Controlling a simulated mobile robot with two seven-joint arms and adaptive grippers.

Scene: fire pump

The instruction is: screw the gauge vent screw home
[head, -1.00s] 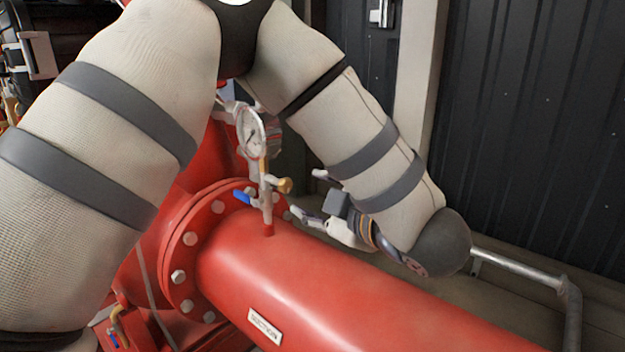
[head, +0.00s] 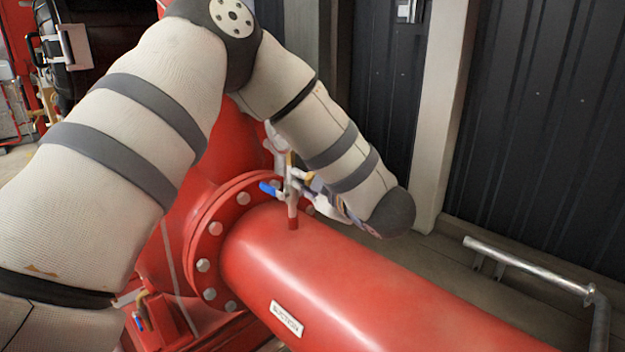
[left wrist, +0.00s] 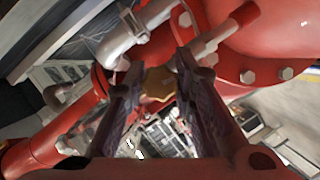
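The brass vent screw (left wrist: 158,84) shows in the left wrist view, between the fingers of my left gripper (left wrist: 157,68). The fingers stand apart on either side of it, and I cannot tell whether they touch it. In the head view my left gripper (head: 306,184) is at the gauge's upright pipe (head: 293,207), above the red suction pipe, and largely covers the screw. A blue valve handle (head: 269,188) sticks out left of the upright pipe. The gauge dial is hidden behind my left arm. My right gripper is not in view.
The red suction pipe (head: 350,272) runs toward the lower right from a bolted flange (head: 210,238). A grey metal rail (head: 525,263) stands low at the right. Dark wall panels (head: 560,130) close off the back. Floor shows between pipe and wall.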

